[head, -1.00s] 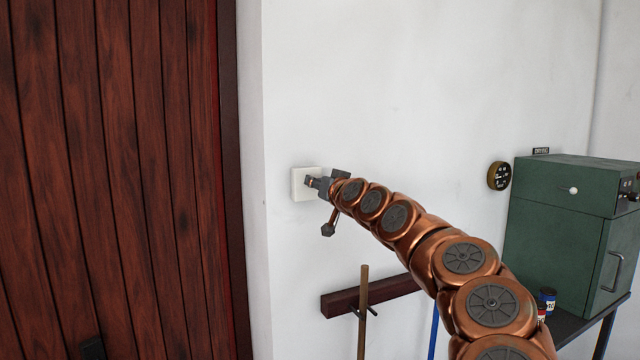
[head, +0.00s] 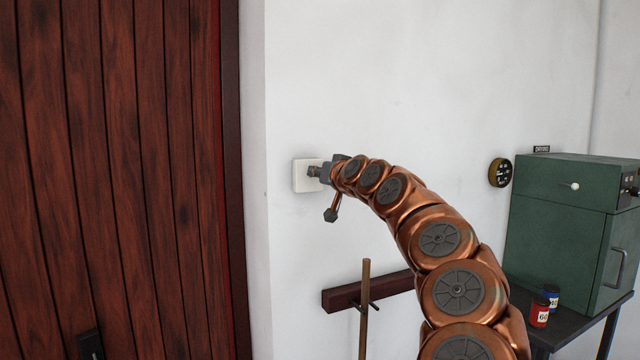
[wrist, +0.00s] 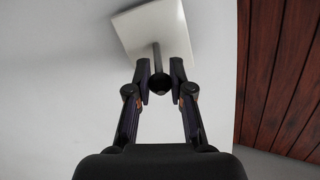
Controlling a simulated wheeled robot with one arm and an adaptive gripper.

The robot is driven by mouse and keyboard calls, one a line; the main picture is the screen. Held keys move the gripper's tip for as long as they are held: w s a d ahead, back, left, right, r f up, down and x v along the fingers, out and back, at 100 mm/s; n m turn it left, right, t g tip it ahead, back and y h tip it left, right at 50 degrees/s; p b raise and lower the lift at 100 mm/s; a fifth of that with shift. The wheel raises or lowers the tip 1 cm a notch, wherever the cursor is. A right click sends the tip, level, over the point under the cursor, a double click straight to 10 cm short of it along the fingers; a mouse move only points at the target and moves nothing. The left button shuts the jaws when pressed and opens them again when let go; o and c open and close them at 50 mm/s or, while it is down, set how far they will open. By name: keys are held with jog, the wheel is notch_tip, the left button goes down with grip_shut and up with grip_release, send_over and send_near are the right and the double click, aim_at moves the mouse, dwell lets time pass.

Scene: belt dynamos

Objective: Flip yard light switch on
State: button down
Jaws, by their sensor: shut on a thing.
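The light switch is a square white plate (head: 302,184) on the white wall, just right of the wooden door. In the wrist view the plate (wrist: 170,22) shows at the top, with a dark toggle lever (wrist: 156,54) ending in a round knob (wrist: 159,84). My gripper (head: 316,172) is at the plate's right part and covers some of it in the head view. In the wrist view the fingers of my gripper (wrist: 160,68) stand on either side of the lever, shut on it. The exact finger contact is hard to see.
A dark red plank door (head: 120,180) fills the left. Below the switch a wooden rack (head: 385,292) juts from the wall with a pole (head: 364,310). A green cabinet (head: 560,230) and small red and blue cans stand on a dark table at right.

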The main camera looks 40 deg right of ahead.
jog(key=shift+s+d+r+g+b, duration=0.1)
jog(key=shift+d+r+g+b, duration=0.2)
jog(key=shift+r+b, duration=0.1)
jog(key=shift+a, duration=0.1)
jog(key=shift+a+r, duration=0.1)
jog(key=shift+r, duration=0.05)
jog(key=c, duration=1.2)
grip_release()
jog(key=shift+o, duration=0.9)
jog(key=shift+y, duration=0.3)
jog(key=shift+w, duration=0.2)
jog(key=v, duration=1.2)
